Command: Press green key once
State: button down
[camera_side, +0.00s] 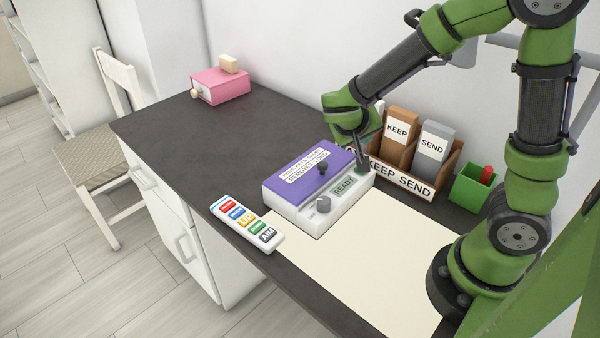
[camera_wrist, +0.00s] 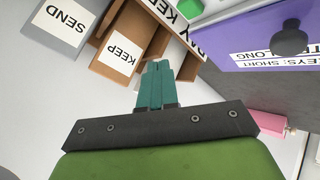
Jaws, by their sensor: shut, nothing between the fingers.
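A white remote (camera_side: 222,206) lies on the dark desk at the front left, with a column of coloured keys. Its green key (camera_side: 257,228) sits between the yellow key (camera_side: 246,220) and the dark AIM key (camera_side: 268,236). The remote is not clear in the wrist view. My gripper (camera_side: 363,165) is shut and empty, pointing down close to the back right corner of the purple-topped box (camera_side: 307,162). It is well to the right of and behind the remote. Its closed teal fingers also show in the wrist view (camera_wrist: 157,76). I cannot tell whether the fingertips touch anything.
The box has a grey knob (camera_side: 323,204) and a READY display (camera_side: 344,186), between gripper and remote. A KEEP SEND organizer (camera_side: 402,181) stands beside the gripper, a green cup (camera_side: 472,188) to its right. A cream mat (camera_side: 362,255) lies clear in front. A pink box (camera_side: 220,85) stands behind.

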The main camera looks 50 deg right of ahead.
jog(key=shift+f, duration=2.75)
jog(key=shift+f, duration=0.4)
jog(key=shift+f, duration=0.45)
dwell(0.4)
jog(key=shift+r, duration=0.9)
jog(key=shift+r, duration=0.1)
jog(key=shift+r, duration=2.4)
